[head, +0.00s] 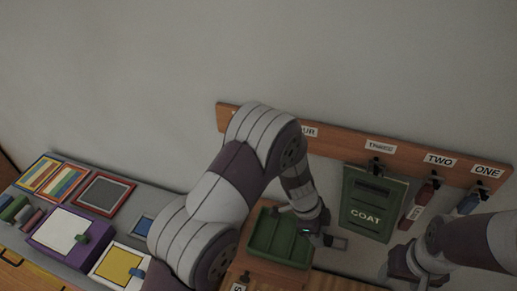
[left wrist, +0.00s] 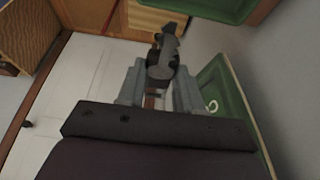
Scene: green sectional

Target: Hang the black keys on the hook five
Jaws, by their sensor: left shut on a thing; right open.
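The wooden hook rack (head: 410,157) runs along the wall in the head view, labelled ONE, TWO and THREE from the right, then a partly covered label ending in UR. My left arm covers the part further left, so hook five is hidden. My left gripper (head: 338,242) is low in front of the wall, below the rack; in the left wrist view (left wrist: 158,85) its fingers are shut on a dark grey-black thing, which looks like the black keys (left wrist: 166,48). My right gripper (head: 402,277) is open at the lower right, below the rack.
A green COAT holder (head: 371,203) hangs under THREE, a red tag (head: 416,205) under TWO and a blue one (head: 468,203) under ONE. A green tray (head: 280,238) lies beside my left gripper. Coloured boxes (head: 75,235) fill the grey surface at left.

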